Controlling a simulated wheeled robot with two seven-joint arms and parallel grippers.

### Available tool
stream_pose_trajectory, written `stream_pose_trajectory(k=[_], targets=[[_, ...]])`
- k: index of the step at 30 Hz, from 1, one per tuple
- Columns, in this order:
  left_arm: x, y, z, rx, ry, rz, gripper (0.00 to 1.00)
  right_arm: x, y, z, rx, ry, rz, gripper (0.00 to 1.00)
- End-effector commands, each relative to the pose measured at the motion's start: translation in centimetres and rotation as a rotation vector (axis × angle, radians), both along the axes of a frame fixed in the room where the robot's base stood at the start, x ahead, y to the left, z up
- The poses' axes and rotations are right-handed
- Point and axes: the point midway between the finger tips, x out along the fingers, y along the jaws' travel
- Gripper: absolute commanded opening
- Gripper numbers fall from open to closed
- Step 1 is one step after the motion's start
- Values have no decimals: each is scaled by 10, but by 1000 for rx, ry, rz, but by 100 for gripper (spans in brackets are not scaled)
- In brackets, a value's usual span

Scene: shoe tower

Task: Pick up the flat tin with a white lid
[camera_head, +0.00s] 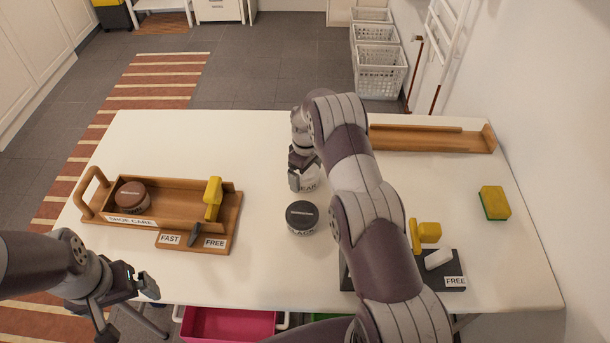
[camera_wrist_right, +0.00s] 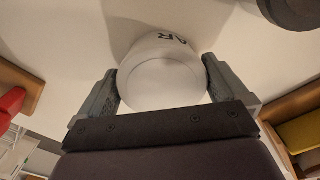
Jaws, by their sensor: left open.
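The flat tin with a white lid (camera_head: 308,182) stands on the table, partly hidden in the head view by my right gripper (camera_head: 302,160) above it. My right gripper looks shut on this tin. My left gripper (camera_head: 128,290) is open and empty at the table's front left edge.
A dark-lidded tin (camera_head: 302,217) stands just in front of the white one. A wooden carrier (camera_head: 232,203) with a brown tin (camera_head: 131,196) is at left. A dark board (camera_head: 452,284) with a yellow brush (camera_head: 428,232), a sponge (camera_head: 495,202) and a wooden tray (camera_head: 430,140) are at right.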

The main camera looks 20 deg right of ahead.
Motion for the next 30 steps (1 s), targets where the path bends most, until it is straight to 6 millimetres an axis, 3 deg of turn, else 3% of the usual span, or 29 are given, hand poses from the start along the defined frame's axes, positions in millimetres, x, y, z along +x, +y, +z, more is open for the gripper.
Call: stream_pose_trajectory(k=[1,3,4,14,20,30], targets=[[0,0,0,0,0,0,100,0,0,0,0,0,0,87],[0,0,0,0,0,0,100,0,0,0,0,0,0,64],[0,0,0,0,0,0,100,0,0,0,0,0,0,58],[0,0,-1,0,0,0,100,1,0,5,-1,-3,0,57],[0,0,-9,0,0,0,100,2,0,36,0,-7,1,57],[0,0,-18,0,0,0,100,-70,5,83,1,-2,0,57]])
